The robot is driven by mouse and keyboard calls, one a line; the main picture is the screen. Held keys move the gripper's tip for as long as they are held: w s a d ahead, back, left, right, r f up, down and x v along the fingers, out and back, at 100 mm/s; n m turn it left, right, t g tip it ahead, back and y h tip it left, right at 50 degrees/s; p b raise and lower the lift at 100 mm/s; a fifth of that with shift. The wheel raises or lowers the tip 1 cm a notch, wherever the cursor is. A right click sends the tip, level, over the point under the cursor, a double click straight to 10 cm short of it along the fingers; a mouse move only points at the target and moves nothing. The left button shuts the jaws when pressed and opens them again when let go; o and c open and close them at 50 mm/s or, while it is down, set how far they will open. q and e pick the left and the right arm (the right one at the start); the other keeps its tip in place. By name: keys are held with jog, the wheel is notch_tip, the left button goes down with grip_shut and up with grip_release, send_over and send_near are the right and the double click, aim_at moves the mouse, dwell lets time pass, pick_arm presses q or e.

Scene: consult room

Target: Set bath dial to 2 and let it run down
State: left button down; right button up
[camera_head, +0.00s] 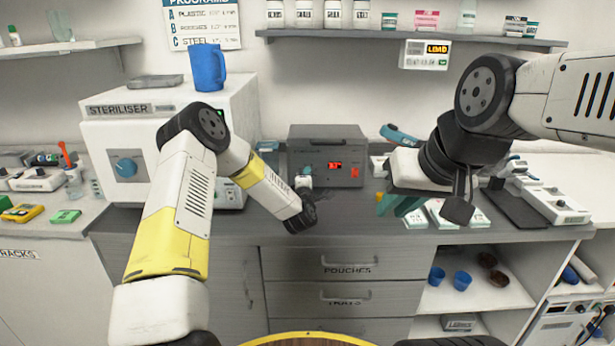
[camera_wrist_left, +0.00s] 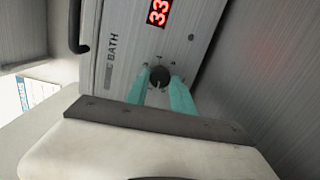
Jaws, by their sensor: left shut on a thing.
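The bath unit (camera_head: 327,145) is a dark grey box on the counter with a lit red display; its front also shows in the left wrist view, marked BATH (camera_wrist_left: 120,50). Its black round dial (camera_wrist_left: 159,76) has a pale pointer line and small marks around it, too small to read. My left gripper (camera_head: 304,182) is at the lower left of the unit's front. In the left wrist view its teal fingers (camera_wrist_left: 160,88) are shut on the dial, one on each side. My right gripper (camera_head: 392,206) hangs over the counter right of the unit; its finger gap is unclear.
The steriliser (camera_head: 160,140) with a blue jug (camera_head: 207,68) on top stands left of the unit. White devices (camera_head: 552,200) and a dark tray (camera_head: 513,207) lie at the right. Shelves run above. The counter's front strip (camera_head: 345,236) is clear.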

pick_arm(q)
jog(key=m, duration=0.6)
jog(key=shift+d+y, duration=0.1)
jog(key=shift+y, duration=0.3)
jog(key=m, duration=0.5)
jog(key=shift+m+g+y, duration=0.3)
jog(key=shift+m+y, duration=0.1)
jog(key=c, duration=1.1)
grip_release()
jog(key=s, duration=0.7)
jog(key=shift+s+d+r, duration=0.1)
jog(key=shift+s+r, duration=0.3)
